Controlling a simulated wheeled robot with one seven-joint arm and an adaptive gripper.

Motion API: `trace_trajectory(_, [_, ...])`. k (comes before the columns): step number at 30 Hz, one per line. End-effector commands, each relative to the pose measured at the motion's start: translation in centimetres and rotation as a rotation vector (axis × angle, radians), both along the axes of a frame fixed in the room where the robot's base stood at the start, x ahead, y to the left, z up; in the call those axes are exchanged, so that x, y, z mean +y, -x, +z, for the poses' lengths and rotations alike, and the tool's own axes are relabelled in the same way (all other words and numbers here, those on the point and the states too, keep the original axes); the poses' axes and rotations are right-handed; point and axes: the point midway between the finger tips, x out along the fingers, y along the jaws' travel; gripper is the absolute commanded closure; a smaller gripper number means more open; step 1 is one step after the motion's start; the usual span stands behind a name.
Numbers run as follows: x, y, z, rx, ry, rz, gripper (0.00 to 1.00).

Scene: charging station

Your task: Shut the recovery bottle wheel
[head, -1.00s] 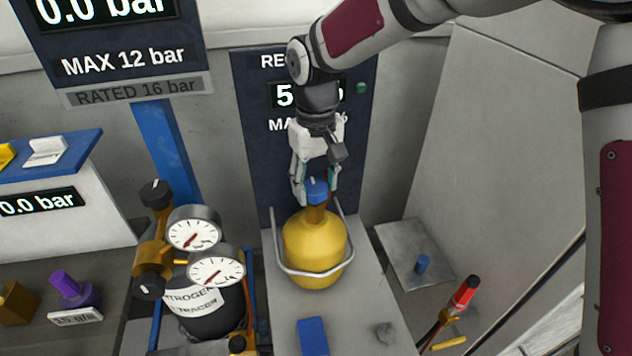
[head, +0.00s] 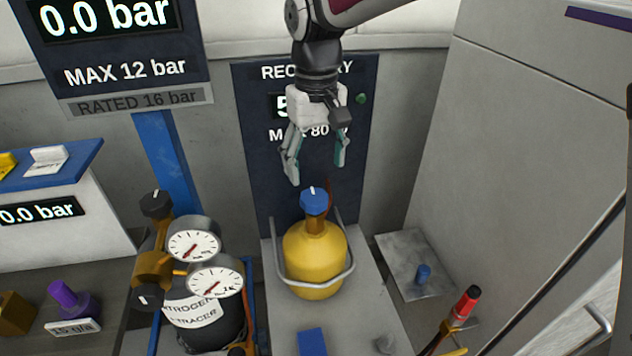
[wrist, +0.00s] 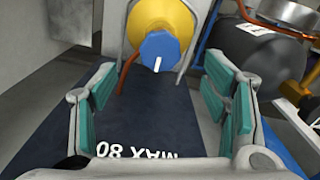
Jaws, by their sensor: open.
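The recovery bottle (head: 316,262) is yellow and stands upright on a grey platform inside a metal guard rail. Its blue wheel (head: 314,200) sits on top and carries a white mark, which points upward in the head view. My gripper (head: 317,172) is open and empty above the wheel, its fingers apart and clear of it. In the wrist view the blue wheel (wrist: 159,50) lies ahead, between and beyond the teal-padded fingers (wrist: 158,112), with its white mark pointing down in that picture. The yellow bottle (wrist: 162,18) shows behind it.
A dark recovery panel (head: 270,150) stands behind the bottle. Left of it are two gauges (head: 194,244) on a brass manifold and a black nitrogen tracer cylinder (head: 205,318).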

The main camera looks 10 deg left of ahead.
Motion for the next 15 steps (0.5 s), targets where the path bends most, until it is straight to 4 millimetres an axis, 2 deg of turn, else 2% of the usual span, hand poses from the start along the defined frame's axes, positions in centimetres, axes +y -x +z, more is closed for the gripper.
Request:
trace_trajectory(1, [0.1, 0.0, 1.0, -0.002, -0.002, 0.000, 0.32])
trace_trajectory(6, [0.1, 0.0, 3.3, -0.001, -0.002, 0.000, 0.32])
trace_trajectory(15, [0.0, 0.1, 4.4, 0.001, 0.000, 0.001, 0.32])
